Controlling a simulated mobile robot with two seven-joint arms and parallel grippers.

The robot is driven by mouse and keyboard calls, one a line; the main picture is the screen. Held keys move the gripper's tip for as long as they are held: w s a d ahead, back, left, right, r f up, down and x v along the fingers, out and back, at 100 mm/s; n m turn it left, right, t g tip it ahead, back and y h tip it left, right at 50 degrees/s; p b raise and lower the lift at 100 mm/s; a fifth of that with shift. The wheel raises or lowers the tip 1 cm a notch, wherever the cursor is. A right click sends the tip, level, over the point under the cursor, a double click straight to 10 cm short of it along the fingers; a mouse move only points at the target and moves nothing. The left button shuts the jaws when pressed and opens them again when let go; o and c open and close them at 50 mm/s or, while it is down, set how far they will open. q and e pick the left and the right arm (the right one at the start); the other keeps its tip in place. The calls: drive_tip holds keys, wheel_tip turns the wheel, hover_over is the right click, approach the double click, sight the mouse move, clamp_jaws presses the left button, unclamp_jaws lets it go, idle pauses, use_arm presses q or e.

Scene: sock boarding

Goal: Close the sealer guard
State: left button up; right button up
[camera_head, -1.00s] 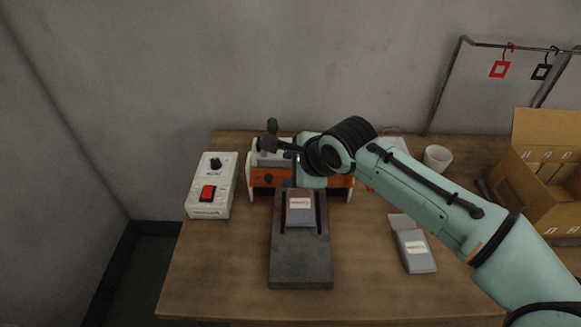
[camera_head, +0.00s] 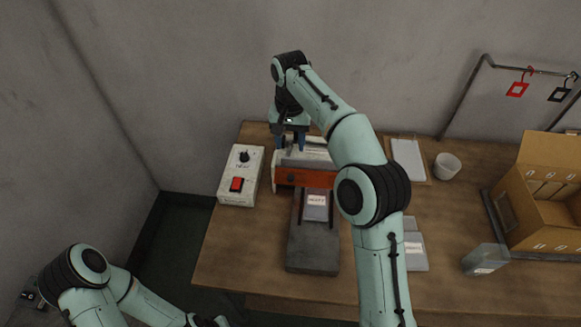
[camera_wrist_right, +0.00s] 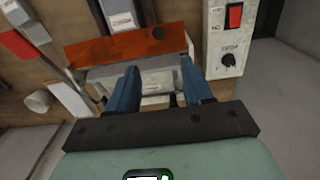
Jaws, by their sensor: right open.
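The sealer (camera_head: 318,152) is a pale machine at the back of the table. Its orange guard (camera_head: 305,178) with a dark knob lies across its front side; it also shows in the right wrist view (camera_wrist_right: 125,46). My right gripper (camera_head: 289,143) is open and empty, above the back left of the sealer. In the right wrist view its blue fingers (camera_wrist_right: 160,88) stand apart, with the sealer's pale body beyond them and the guard farther off. I see no contact with the guard. My right forearm hides the sealer's right end. My left arm shows at the lower left, its fingers out of sight.
A control box (camera_head: 240,175) with a red switch stands left of the sealer. A labelled packet (camera_head: 316,207) lies on the dark slide (camera_head: 313,250) in front. More packets, a white cup (camera_head: 447,166) and a cardboard box (camera_head: 545,190) are to the right.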

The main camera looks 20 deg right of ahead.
sight(291, 177)
drive_tip(key=f, duration=1.3)
drive_tip(key=shift+s, duration=0.35)
drive_tip(key=shift+r, duration=0.1)
clamp_jaws()
